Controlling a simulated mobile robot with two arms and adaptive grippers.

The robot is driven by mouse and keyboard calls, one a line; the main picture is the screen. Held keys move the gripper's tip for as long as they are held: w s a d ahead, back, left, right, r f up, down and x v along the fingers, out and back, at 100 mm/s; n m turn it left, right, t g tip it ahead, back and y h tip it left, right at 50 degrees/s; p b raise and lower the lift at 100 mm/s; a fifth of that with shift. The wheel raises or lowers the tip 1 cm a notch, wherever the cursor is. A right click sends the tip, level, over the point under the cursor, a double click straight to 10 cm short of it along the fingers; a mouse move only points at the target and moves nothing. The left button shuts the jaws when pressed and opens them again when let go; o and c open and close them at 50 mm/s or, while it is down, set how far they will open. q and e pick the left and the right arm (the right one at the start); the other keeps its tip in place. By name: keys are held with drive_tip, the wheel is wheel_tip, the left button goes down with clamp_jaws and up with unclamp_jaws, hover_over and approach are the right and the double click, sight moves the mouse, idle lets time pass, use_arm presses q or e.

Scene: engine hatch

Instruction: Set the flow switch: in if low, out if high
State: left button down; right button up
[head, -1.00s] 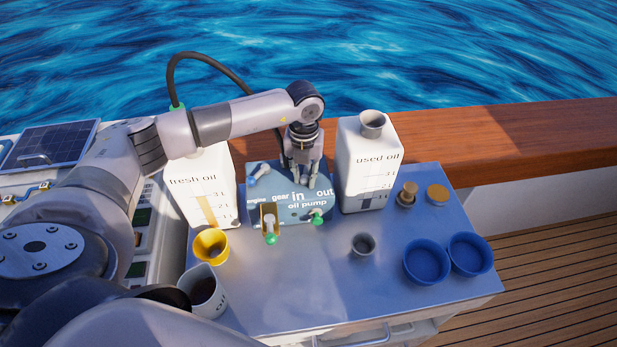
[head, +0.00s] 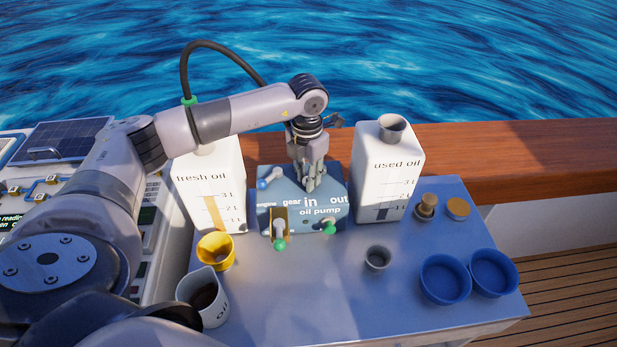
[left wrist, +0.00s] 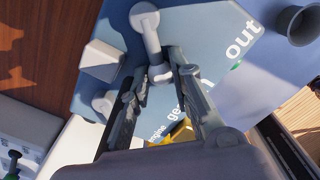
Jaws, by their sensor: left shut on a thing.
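The blue oil pump box (head: 330,222) stands on the metal table between two white tanks. Its top reads "engine", "gear", "in" and "out". My left gripper (head: 312,186) is over the box top, just behind the word "in". In the left wrist view, its fingers (left wrist: 164,76) are shut on the end of a grey lever (left wrist: 151,38) with a round pivot; I take it for the flow switch. The fingers hide it in the head view. The fresh oil tank (head: 203,165) shows a tan level bar, the used oil tank (head: 388,160) a dark, lower one. My right gripper is not in view.
On the box front are two green-tipped taps (head: 280,243) (head: 328,225). A yellow cup (head: 215,252), an oil jug (head: 208,318), a small grey cup (head: 377,258), two blue bowls (head: 445,280) (head: 493,272) and two caps (head: 426,204) (head: 458,208) stand around it. The middle front table is clear.

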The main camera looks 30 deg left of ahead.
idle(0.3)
use_arm(q)
drive_tip(key=c, duration=1.4)
unclamp_jaws()
wheel_tip(320, 180, up, 12)
drive_tip(key=shift+r, duration=0.1)
